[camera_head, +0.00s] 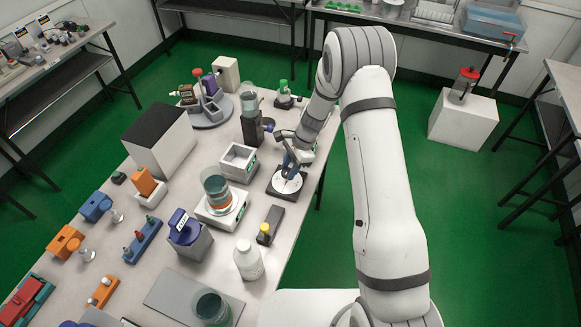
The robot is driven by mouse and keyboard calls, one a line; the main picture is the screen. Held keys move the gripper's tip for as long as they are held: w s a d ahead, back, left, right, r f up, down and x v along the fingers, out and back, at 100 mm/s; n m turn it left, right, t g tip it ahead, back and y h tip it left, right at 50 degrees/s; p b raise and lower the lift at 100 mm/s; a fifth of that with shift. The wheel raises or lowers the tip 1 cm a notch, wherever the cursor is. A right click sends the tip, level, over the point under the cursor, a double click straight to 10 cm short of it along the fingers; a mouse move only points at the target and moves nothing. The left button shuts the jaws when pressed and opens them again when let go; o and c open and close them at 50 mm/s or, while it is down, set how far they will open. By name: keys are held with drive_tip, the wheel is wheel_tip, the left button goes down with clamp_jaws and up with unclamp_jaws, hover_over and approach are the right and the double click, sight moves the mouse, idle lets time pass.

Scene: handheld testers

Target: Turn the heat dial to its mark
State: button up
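A white round dial face (286,185) sits on a dark flat base (278,195) near the right edge of the table; it looks like the heat dial. My gripper (291,168) reaches down over it from the upper right. The gripper and this piece cover the dial's centre. The knob, any mark and the contact are too small or hidden to make out. I cannot tell whether the fingers are open or shut.
A beaker of teal liquid stands on a white hot plate (239,212) left of the dial. A small white open box (239,160) and a dark bottle-like stand (252,130) are close by. A black-and-yellow tester (268,226) lies in front. Green floor (345,220) lies right of the table.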

drive_tip(key=c, duration=0.5)
drive_tip(key=shift+o, duration=0.2)
drive_tip(key=shift+n, duration=0.3)
drive_tip(key=n+b, duration=0.1)
drive_tip(key=n+g+b, duration=0.1)
drive_tip(key=shift+w+a+f+n+h, duration=0.1)
drive_tip(key=shift+w+f+n+h, duration=0.05)
drive_tip(key=shift+n+h, duration=0.15)
drive_tip(key=n+b, duration=0.1)
drive_tip(key=n, duration=0.1)
drive_tip(key=n+g+h+b, duration=0.1)
drive_tip(key=n+b, duration=0.1)
drive_tip(key=shift+w+a+n, duration=0.1)
drive_tip(key=shift+a+n, duration=0.05)
drive_tip(key=shift+n, duration=0.15)
drive_tip(key=n, duration=0.1)
drive_tip(key=n+h+b, duration=0.1)
drive_tip(key=n, duration=0.1)
drive_tip(key=n+h+b, duration=0.1)
drive_tip(key=n, duration=0.1)
drive_tip(key=shift+a+g, duration=0.25)
drive_tip(key=shift+g, duration=0.05)
drive_tip(key=shift+a+n+h+b, duration=0.15)
drive_tip(key=shift+n+h+b, duration=0.75)
drive_tip(key=shift+n, duration=1.6)
drive_tip(key=shift+r, duration=0.2)
